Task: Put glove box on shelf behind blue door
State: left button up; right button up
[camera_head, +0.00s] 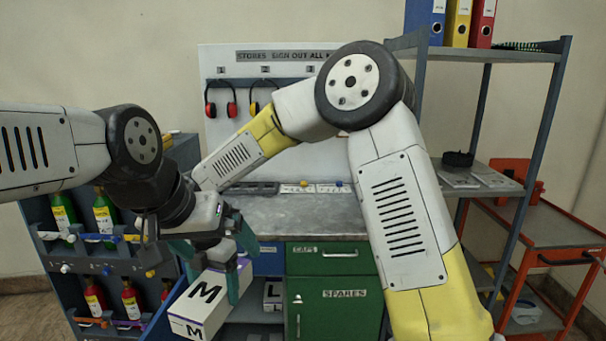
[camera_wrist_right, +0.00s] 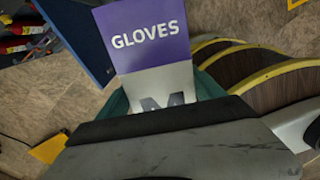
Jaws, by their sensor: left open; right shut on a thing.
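The glove box (camera_head: 200,308) is white with a black "M" in the head view. In the right wrist view its purple face (camera_wrist_right: 145,35) reads "GLOVES". My right gripper (camera_head: 212,276) is shut on it, a teal finger on either side, and holds it raised in front of the bench. My left gripper (camera_head: 214,243) is open just above, overlapping the right gripper in the picture; whether they touch I cannot tell. The blue door (camera_head: 166,312) appears open, nearly edge-on, left of the box. The shelf space (camera_head: 250,312) behind it holds another box (camera_head: 272,296) marked "L".
A green SPARES cabinet (camera_head: 335,312) stands right of the shelf space, under the grey worktop (camera_head: 305,215). A rack (camera_head: 85,262) with several bottles is at left. An orange cart (camera_head: 560,235) and tall shelving (camera_head: 548,110) stand at right. My right arm hides part of the bench.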

jog(key=w+d+f+m, duration=0.1)
jog(key=w+d+m, duration=0.5)
jog(key=d+m, duration=0.5)
jog(key=w+d+f+m, duration=0.1)
jog(key=w+d+m, duration=0.6)
jog(key=d+m, duration=0.4)
jog(key=w+d+f+m, duration=0.1)
jog(key=d+f+m, duration=0.1)
jog(key=d+m, duration=0.9)
jog(key=s+d+f, duration=0.2)
jog(key=s+f, duration=0.2)
jog(key=f, duration=0.1)
jog(key=shift+s+d+f, duration=0.15)
jog(key=shift+s+f, duration=0.1)
